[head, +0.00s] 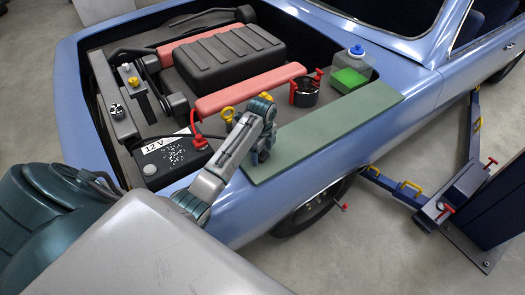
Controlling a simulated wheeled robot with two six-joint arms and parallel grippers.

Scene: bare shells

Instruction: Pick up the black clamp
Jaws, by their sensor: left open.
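A dark battery (172,160) marked 12 V sits at the front left of the engine bay. A red clamp (199,142) with a red cable stands at its right end. No other black clamp can be made out with certainty. My left gripper (258,158) points down by the left end of the green mat on the fender, right of the battery. It is open, its fingers small and partly hidden by my arm. My right gripper is not in view.
The green mat (345,125) has a clear surface. Behind it stand a black cylinder with red handles (304,93) and a clear box with green contents (350,72). A yellow ring handle (228,114) rises left of my wrist. A black engine cover (230,55) lies behind.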

